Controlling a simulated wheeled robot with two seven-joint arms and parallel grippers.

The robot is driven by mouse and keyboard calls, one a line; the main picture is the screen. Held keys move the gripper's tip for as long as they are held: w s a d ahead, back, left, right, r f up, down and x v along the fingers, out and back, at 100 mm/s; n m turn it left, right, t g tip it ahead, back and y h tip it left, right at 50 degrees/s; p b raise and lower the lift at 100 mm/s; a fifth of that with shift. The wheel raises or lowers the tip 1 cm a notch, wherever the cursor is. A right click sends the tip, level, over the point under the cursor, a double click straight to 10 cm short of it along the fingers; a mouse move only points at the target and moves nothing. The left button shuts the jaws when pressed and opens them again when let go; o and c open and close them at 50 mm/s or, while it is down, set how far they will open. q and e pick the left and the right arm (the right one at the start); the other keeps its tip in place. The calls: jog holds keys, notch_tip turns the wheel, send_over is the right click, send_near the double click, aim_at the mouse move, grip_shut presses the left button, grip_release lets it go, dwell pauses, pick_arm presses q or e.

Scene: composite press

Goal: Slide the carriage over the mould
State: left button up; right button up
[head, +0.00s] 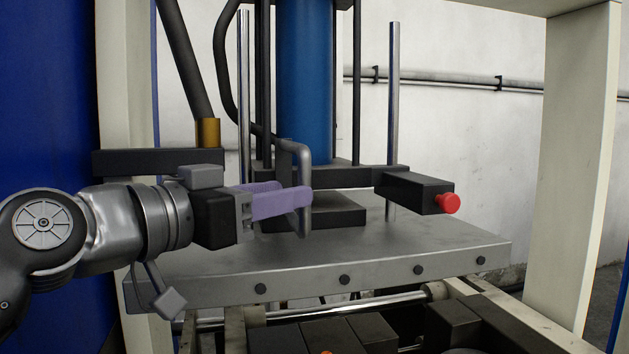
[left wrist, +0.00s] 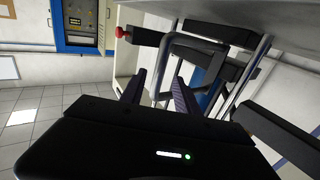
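A grey bent-tube handle (head: 304,165) stands at the front of a dark carriage assembly (head: 349,177) below the blue cylinder. My left gripper (head: 300,199) reaches in from the left with its purple-tinted fingers on either side of the handle's upright part. In the left wrist view my left gripper (left wrist: 158,88) has its two fingers apart, with the handle (left wrist: 168,62) seen between them. It looks open, with gaps beside the tube. A dark block (head: 335,213) rests on the grey metal plate (head: 400,248). I cannot tell which part is the mould. My right gripper is out of view.
A black box with a red knob (head: 447,203) sticks out to the right of the handle; the knob (left wrist: 122,32) also shows in the wrist view. Steel posts (head: 393,110) and a blue cylinder (head: 305,80) stand behind. A cream frame column (head: 575,160) is at right.

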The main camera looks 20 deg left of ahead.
pick_arm(q)
jog(key=shift+s+d+r, duration=0.1)
jog(key=shift+s, duration=0.1)
jog(key=shift+w, duration=0.1)
jog(key=p+x, duration=0.2)
jog(key=x, duration=0.5)
jog(key=shift+w+d, duration=0.15)
jog(key=shift+w, duration=0.25)
jog(key=shift+c, duration=0.4)
grip_shut()
dwell(0.7)
